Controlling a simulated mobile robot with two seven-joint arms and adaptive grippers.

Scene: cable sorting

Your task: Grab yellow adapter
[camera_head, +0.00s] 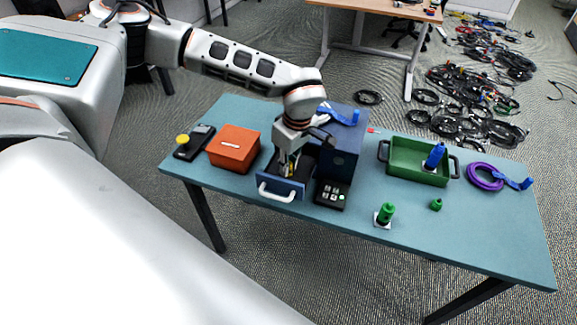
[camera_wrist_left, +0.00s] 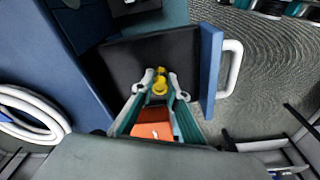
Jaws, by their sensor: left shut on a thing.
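The yellow adapter (camera_wrist_left: 160,80) is between my left gripper's fingertips in the left wrist view, above the dark floor of the open drawer. My left gripper (camera_wrist_left: 160,83) is shut on it. In the head view the left gripper (camera_head: 289,166) reaches down into the blue drawer (camera_head: 279,187), and a little yellow shows between its fingers. The drawer is pulled out of the blue cabinet (camera_head: 341,150) and has a white handle (camera_head: 276,193) at its front. The adapter's lower part is hard to make out. My right gripper is not in view.
An orange box (camera_head: 233,147) stands left of the drawer, and a black device with a yellow knob (camera_head: 183,139) beyond it. A black button panel (camera_head: 331,195) is right of the drawer. A green tray (camera_head: 405,157), green connectors (camera_head: 385,214) and a purple cable (camera_head: 484,177) lie further right.

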